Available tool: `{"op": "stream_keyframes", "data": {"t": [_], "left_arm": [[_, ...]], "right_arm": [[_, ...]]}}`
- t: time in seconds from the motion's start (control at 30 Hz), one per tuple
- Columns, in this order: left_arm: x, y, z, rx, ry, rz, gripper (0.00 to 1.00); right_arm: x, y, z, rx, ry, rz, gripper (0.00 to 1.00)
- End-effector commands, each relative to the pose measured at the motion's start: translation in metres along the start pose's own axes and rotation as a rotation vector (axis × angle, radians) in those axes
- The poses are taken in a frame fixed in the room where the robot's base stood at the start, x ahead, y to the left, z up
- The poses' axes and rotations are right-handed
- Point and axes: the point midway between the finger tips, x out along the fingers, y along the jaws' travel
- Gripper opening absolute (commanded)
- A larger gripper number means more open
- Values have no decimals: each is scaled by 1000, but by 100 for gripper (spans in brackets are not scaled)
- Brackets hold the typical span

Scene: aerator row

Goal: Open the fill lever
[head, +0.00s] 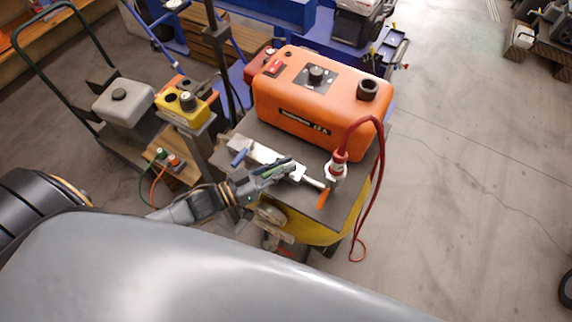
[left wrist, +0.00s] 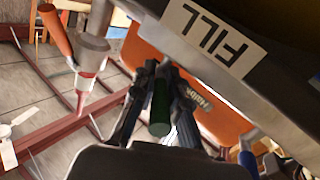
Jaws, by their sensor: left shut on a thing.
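A lever with a dark green grip (left wrist: 160,108) sits between the fingers of my left gripper (left wrist: 160,85) in the left wrist view. A white label reading FILL (left wrist: 215,35) is on the dark edge beside it. In the head view my left gripper (head: 280,172) is shut on this green grip, at the metal valve bar (head: 262,156) on the grey-topped cart. The gripper partly hides the lever, and its pivot is hard to see. My right gripper is not in view.
An orange tank (head: 320,98) stands on the cart behind the valve bar. A blue lever (head: 238,157) is left of my gripper and an orange lever (head: 322,198) right of it. A red hose (head: 381,170) loops down the cart's right side.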

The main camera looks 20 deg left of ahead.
Motion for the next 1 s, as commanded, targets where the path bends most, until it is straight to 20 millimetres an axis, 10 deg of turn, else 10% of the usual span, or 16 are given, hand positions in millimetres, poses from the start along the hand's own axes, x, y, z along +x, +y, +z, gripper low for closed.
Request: {"op": "stream_keyframes", "data": {"t": [0.2, 0.57, 1.0], "left_arm": [[0, 0, 0, 0, 1, 0, 37], [-6, 0, 1, 0, -2, -1, 37], [-91, 0, 1, -1, -4, -1, 37]], "right_arm": [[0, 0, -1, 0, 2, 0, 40], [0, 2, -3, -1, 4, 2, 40], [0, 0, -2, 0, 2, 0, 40]]}}
